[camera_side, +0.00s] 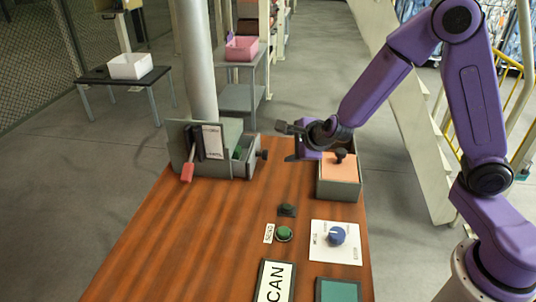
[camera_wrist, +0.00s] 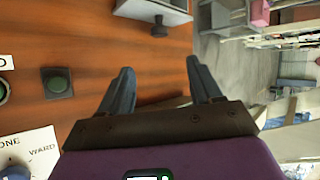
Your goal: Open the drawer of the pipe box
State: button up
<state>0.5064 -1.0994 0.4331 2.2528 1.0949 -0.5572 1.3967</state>
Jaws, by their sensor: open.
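A grey-green box (camera_side: 213,166) stands at the far left of the wooden table, in front of a thick pale pipe (camera_side: 197,60); I take it as the pipe box. A dark round knob (camera_side: 264,154) sticks out of its right end. The knob also shows at the top of the wrist view (camera_wrist: 159,27), on a grey front (camera_wrist: 150,9). I cannot tell whether the drawer is fully shut. My gripper (camera_side: 292,142) is open and empty, to the right of the knob and apart from it. In the wrist view its fingers (camera_wrist: 158,66) point towards the knob, a gap between.
A second box with an orange top and dark knob (camera_side: 340,156) stands below and right of my gripper. A green button (camera_side: 284,233), a blue dial (camera_side: 336,235) and a CAN sign (camera_side: 274,283) lie nearer. The table's left middle is clear.

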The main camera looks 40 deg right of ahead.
jog(key=x, duration=1.6)
jog(key=shift+d+f, duration=0.15)
jog(key=shift+f, duration=0.05)
